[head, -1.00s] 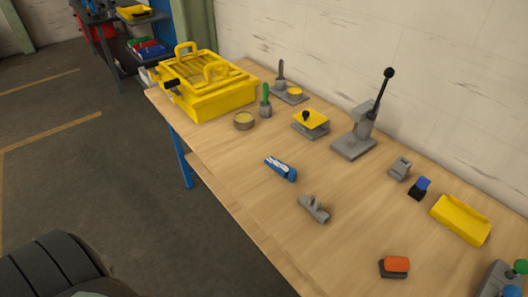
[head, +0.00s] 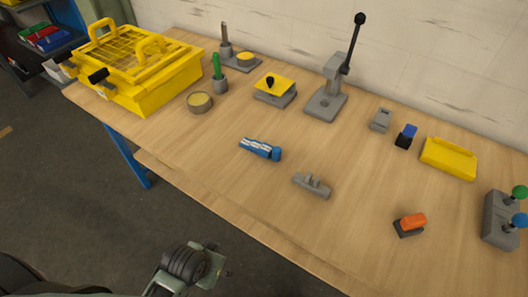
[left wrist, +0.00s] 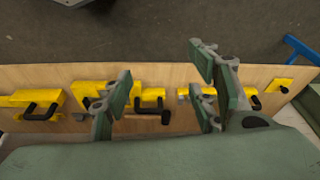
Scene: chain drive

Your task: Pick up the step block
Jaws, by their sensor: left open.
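The thing that best fits the step block is a small grey notched block (head: 380,119), upright on the wooden table in the head view, right of the lever press; I cannot be sure of its identity. A longer grey part with raised pieces (head: 311,185) lies nearer the front. A section of my arm shows at the bottom of the head view, below the table's front edge and well away from both. My left gripper (left wrist: 160,92) is open and empty in the left wrist view, its green fingers spread. I cannot make out the block there. My right gripper is not in view.
On the table (head: 240,195) stand a yellow caged box (head: 150,85), a lever press (head: 327,100), a blue-and-white part (head: 260,148), a blue-topped black block (head: 405,136), a yellow tray (head: 448,158) and an orange-topped block (head: 410,224). The front middle is clear.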

